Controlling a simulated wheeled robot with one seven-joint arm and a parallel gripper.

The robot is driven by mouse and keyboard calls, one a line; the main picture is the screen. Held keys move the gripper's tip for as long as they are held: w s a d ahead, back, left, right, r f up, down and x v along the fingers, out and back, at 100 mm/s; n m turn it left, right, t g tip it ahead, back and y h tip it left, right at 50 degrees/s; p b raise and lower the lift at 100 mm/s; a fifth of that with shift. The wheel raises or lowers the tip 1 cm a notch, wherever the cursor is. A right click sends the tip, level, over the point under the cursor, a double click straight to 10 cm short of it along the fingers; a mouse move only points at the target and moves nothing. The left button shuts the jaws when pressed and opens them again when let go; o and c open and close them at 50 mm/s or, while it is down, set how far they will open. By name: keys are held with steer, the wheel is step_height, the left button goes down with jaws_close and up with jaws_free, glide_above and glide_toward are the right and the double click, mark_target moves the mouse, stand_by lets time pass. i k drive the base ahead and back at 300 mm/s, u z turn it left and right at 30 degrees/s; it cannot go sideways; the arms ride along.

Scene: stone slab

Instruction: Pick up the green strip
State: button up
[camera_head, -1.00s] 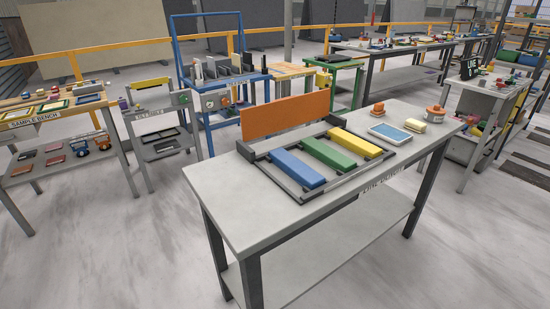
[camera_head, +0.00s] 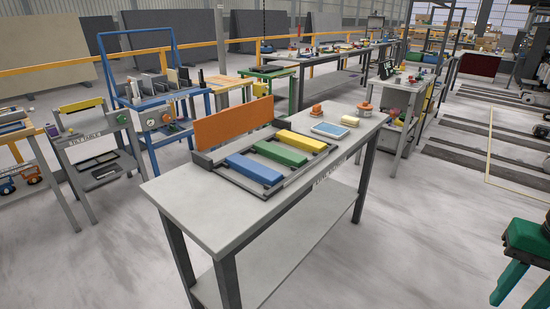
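The green strip (camera_head: 279,153) lies in a dark grey frame (camera_head: 219,172) on the near grey table (camera_head: 186,206). It sits between a blue strip (camera_head: 254,169) on its near left and a yellow strip (camera_head: 300,140) on its far right. The strips lie flat and roughly parallel with gaps between them. An upright orange panel (camera_head: 233,123) stands at the back of the frame. My gripper is not in view.
A blue-screened tablet (camera_head: 329,130), a yellow-cream block (camera_head: 350,121) and an orange-topped round item (camera_head: 365,108) lie right of the frame. The table's left end is bare. A green stool-like object (camera_head: 527,237) stands at the right edge. Floor in front is clear.

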mark_target(290, 158)
steer(key=u, duration=0.1)
steer(key=i, duration=1)
steer(key=z, duration=0.1)
